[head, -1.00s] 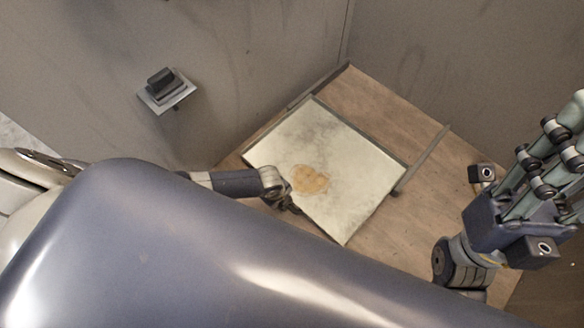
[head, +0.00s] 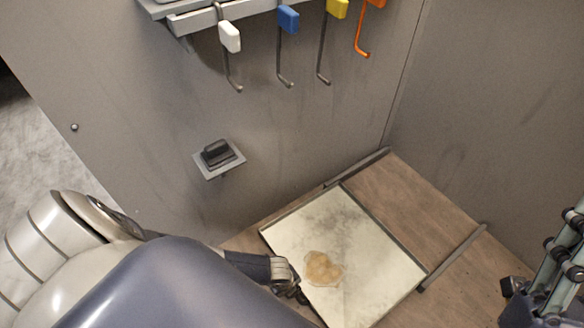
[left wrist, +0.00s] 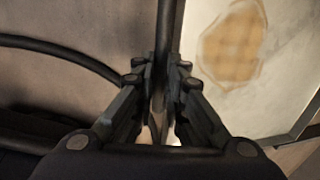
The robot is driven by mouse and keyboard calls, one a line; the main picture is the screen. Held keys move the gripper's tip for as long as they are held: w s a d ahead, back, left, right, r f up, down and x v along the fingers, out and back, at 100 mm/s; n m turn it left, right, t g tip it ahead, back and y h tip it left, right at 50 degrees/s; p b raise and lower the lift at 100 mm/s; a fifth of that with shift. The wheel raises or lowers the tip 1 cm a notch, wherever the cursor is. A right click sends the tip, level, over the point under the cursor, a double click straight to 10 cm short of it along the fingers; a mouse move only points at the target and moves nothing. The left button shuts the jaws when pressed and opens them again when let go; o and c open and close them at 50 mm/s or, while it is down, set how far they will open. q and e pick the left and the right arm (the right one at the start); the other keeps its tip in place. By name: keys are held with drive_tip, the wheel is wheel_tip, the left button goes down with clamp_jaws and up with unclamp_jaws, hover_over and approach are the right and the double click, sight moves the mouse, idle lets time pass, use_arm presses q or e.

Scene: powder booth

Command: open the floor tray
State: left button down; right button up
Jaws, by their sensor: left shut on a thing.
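The floor tray (head: 374,243) is a pale, scuffed square panel with dark edges, lying on a brown wooden floor. A tan patch (head: 323,268) marks its surface; the patch also shows in the left wrist view (left wrist: 232,42). My left gripper (head: 300,292) is at the tray's lower left side. In the left wrist view my left gripper (left wrist: 162,80) is closed around a dark narrow bar (left wrist: 165,30) beside the tray. How the bar joins the tray is hard to see. My right gripper (head: 555,270) is cut off at the right edge, its fingertips out of frame.
Two grey rails (head: 455,257) flank the tray, with bare wood (head: 405,195) beyond its far edge. Grey walls enclose the corner. A dark switch on a plate (head: 218,156) and a rack with white, blue (head: 288,18), yellow and orange hooks are on the left wall.

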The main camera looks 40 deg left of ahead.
use_arm(q)
drive_tip(key=shift+s, duration=0.1)
drive_tip(key=c, duration=1.7)
unclamp_jaws()
drive_tip(key=shift+o, duration=0.2)
wheel_tip(320, 180, up, 12)
drive_tip(key=s, duration=0.2)
drive_tip(key=shift+a, duration=0.4)
drive_tip(key=shift+f, duration=0.15)
